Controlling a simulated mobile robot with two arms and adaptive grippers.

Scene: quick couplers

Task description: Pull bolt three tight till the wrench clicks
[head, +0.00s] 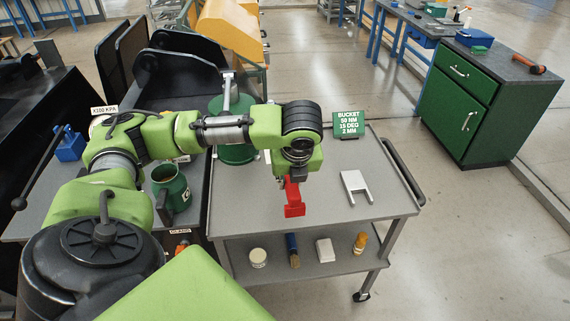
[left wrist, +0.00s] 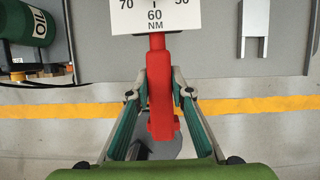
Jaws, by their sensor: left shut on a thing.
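My left gripper (head: 297,174) points down over the grey cart top, shut on a red tool (head: 293,202). In the left wrist view, my left gripper (left wrist: 160,96) has a finger on each side of the red tool (left wrist: 159,75). A white scale plate (left wrist: 155,17) at its far end shows 70, 60 and 50 NM, with 60 in the middle; its top is cut off. I cannot tell whether the tool touches the cart top. No bolt can be made out. My right gripper is not in view.
A green sign (head: 348,124) reads BUCKET 50 NM, 15 DEG, 2 MM. A pale forked piece (head: 355,187) lies right of the red tool on the cart (head: 385,203). A green jug (head: 172,190) stands left. A black bucket (head: 180,85) is behind my arm.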

